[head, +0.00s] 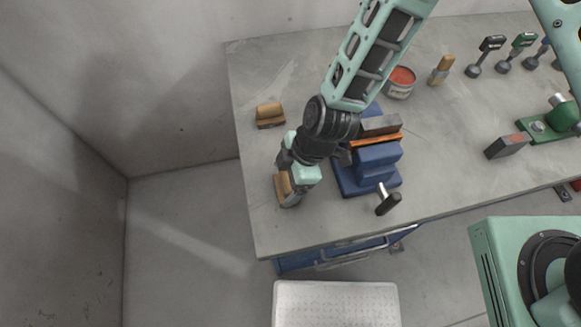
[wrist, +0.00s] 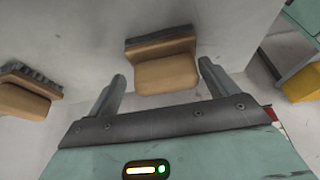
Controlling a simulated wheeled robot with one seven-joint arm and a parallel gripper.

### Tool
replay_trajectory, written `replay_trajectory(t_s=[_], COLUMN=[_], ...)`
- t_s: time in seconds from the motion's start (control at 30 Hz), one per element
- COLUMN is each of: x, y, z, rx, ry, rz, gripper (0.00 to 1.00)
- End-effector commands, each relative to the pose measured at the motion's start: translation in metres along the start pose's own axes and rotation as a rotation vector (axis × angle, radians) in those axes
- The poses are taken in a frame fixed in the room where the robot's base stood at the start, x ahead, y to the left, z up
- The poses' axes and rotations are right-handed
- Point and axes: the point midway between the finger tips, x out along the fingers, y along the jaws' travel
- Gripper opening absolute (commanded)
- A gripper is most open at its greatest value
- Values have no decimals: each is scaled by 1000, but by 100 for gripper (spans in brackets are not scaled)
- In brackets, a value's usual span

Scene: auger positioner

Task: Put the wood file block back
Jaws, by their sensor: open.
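Two similar wooden blocks, each with a dark strip along one side, are in view; I cannot tell which is the wood file block. The near block (head: 284,188) is by the bench's left front, partly hidden by my gripper (head: 292,180). In the wrist view this block (wrist: 166,74) lies just ahead of and between the spread fingers of my gripper (wrist: 162,78). The gripper is open and empty. I cannot tell whether a finger touches the block. The far block (head: 270,115) sits further back on the bench; the wrist view shows it at left (wrist: 24,98).
A blue vise (head: 376,165) with a wooden piece and a dark block on top stands close right of my gripper. A red-topped tin (head: 400,82), a brush (head: 441,70) and another dark block (head: 507,146) lie further right. The bench (head: 262,218) is clear at its left front corner.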

Motion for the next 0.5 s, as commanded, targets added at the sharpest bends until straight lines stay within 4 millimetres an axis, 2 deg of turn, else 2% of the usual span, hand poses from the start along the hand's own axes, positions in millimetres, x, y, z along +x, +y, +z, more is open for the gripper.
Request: replay_trajectory(t_s=[0.17,0.5], x=[-14,-67], y=[2,2], z=[-1,0], rx=[-2,-2], ry=[1,1], rz=[4,6], gripper=[85,85])
